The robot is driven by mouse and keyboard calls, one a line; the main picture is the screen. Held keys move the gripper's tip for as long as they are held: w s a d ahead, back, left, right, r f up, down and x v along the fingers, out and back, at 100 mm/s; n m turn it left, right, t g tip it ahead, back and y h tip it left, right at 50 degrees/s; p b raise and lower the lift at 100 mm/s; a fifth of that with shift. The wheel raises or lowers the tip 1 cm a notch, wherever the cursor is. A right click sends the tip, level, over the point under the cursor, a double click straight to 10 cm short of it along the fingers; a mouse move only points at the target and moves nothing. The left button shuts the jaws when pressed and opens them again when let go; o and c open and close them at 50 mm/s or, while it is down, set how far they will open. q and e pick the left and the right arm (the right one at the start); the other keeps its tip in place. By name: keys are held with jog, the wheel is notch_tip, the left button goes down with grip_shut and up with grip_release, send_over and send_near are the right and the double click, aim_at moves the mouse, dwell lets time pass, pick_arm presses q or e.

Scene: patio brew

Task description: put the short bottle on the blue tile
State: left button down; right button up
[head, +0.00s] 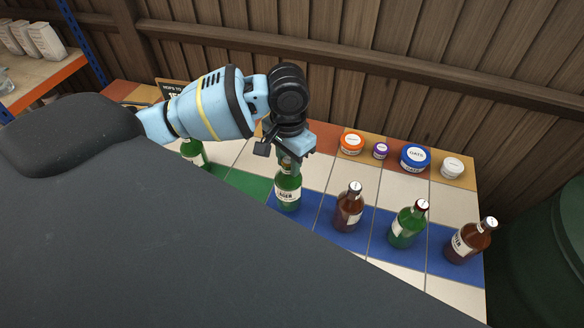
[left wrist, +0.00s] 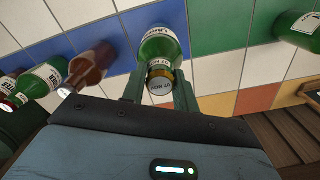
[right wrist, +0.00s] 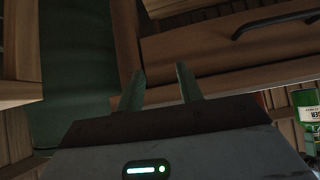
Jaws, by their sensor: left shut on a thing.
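A green bottle (head: 288,193) with a white label stands upright at the left end of the row of blue tiles (head: 379,224). My left gripper (head: 287,158) is shut on its neck from above. In the left wrist view the bottle (left wrist: 158,50) shows between the two fingers (left wrist: 160,92), with blue tile (left wrist: 202,22) beside it. I cannot tell whether its base touches the tile. My right gripper (right wrist: 160,90) is open and empty in the right wrist view, and is out of the head view.
A brown bottle (head: 348,208), a green bottle (head: 406,225) and another brown bottle (head: 468,242) stand right along the blue row. Another green bottle (head: 193,152) stands at the left. Orange (head: 352,144), purple (head: 380,151), blue (head: 415,158) and white (head: 452,168) tubs line the back.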

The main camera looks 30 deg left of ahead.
pick_arm(q)
jog(key=shift+w+d, duration=0.25)
jog(key=shift+w, duration=0.15)
notch_tip(320, 180, down, 3)
jog(key=shift+f, duration=0.3)
jog(key=c, duration=1.1)
grip_release()
jog(key=shift+f, duration=0.1)
notch_tip(320, 180, up, 12)
jog(key=shift+r, duration=0.15)
